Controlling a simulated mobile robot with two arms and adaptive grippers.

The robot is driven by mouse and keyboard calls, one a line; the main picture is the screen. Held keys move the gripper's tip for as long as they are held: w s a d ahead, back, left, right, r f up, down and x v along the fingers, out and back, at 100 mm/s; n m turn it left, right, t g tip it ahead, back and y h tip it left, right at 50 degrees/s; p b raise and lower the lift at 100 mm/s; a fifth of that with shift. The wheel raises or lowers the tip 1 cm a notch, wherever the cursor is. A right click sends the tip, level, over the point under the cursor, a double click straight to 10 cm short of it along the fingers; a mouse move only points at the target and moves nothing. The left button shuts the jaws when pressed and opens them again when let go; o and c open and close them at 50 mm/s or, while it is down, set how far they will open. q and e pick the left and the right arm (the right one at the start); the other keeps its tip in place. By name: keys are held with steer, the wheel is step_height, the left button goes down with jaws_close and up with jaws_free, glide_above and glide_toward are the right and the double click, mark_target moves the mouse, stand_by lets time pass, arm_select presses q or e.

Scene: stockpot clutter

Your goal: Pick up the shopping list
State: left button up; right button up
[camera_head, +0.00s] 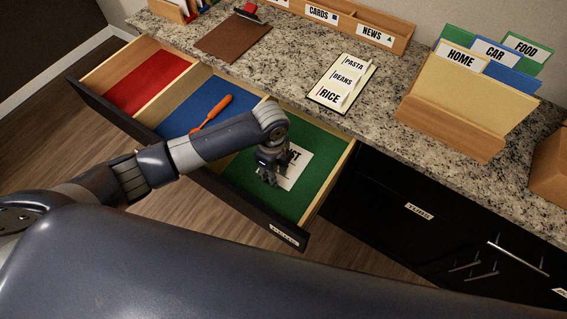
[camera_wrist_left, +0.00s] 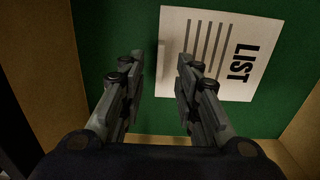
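A white sheet printed LIST (camera_wrist_left: 210,50) with several grey lines lies flat on the green floor of the open drawer. In the head view this sheet (camera_head: 295,172) is partly hidden by my left gripper. My left gripper (camera_head: 269,176) points down into the green drawer. In the left wrist view its two fingers (camera_wrist_left: 161,64) are apart, with one finger over the left part of the sheet and nothing seen held. A card reading PASTA, BEANS, RICE (camera_head: 342,84) lies on the counter behind the drawer. My right gripper is not in view.
The green drawer section (camera_head: 237,172) has wooden side walls. Blue (camera_head: 190,112) and red (camera_head: 143,82) sections lie to its left; an orange-handled tool (camera_head: 213,111) lies in the blue one. A HOME/CAR/FOOD file holder (camera_head: 451,131) and a brown clipboard (camera_head: 232,38) are on the counter.

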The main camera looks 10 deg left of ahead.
arm_select(q)
steer(key=shift+f, duration=1.1)
jaws_close()
